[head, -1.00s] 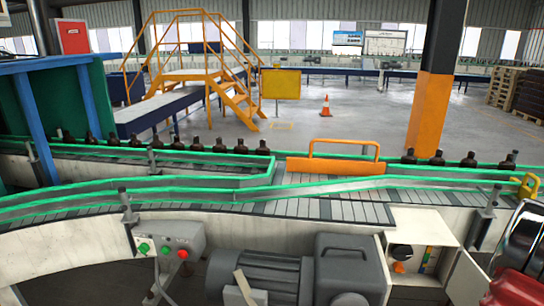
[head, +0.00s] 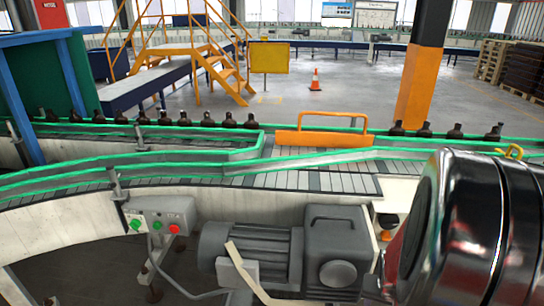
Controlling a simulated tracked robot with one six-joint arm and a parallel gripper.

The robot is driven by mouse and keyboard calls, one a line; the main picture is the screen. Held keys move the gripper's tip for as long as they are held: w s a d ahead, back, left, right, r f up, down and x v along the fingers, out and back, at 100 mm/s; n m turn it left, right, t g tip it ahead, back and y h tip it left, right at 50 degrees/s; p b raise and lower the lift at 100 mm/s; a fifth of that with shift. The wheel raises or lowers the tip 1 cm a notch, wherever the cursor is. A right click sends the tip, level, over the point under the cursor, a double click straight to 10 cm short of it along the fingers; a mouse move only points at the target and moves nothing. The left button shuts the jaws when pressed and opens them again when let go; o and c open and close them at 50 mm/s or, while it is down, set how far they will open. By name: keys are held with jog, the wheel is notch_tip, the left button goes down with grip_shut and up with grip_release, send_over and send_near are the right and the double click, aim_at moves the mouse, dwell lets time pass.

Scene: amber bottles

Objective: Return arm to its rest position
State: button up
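A dark, shiny rounded part of my arm (head: 465,230) fills the lower right of the head view. It hides the right end of the near conveyor and most of a small box with a dark knob. My gripper's fingers do not show in this view. Amber bottles (head: 165,118) stand in a row on the far conveyor at the left. Several more amber bottles (head: 455,131) stand on it at the right.
A conveyor (head: 310,182) with green rails crosses the view. An orange handle guard (head: 318,137) stands over it. A grey motor (head: 250,245) and a button box (head: 160,215) sit in front. Behind are yellow stairs (head: 220,70), an orange-black pillar (head: 420,85), a cone (head: 315,80) and open floor.

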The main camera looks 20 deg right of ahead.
jog(key=w+a+r+n+t+y, duration=0.1)
jog(key=a+r+n, duration=0.2)
jog(key=a+r, duration=0.4)
jog(key=w+a+r+n+t+y, duration=0.1)
jog(key=w+a+r+n, duration=0.1)
jog(key=a+r, duration=0.5)
jog(key=w+a+r+n+t+y, duration=0.1)
jog(key=a+r+n, duration=0.3)
jog(key=a, duration=1.3)
jog(key=shift+w+r+t, duration=0.25)
jog(key=shift+r+t, duration=0.25)
jog(key=shift+r, duration=1.6)
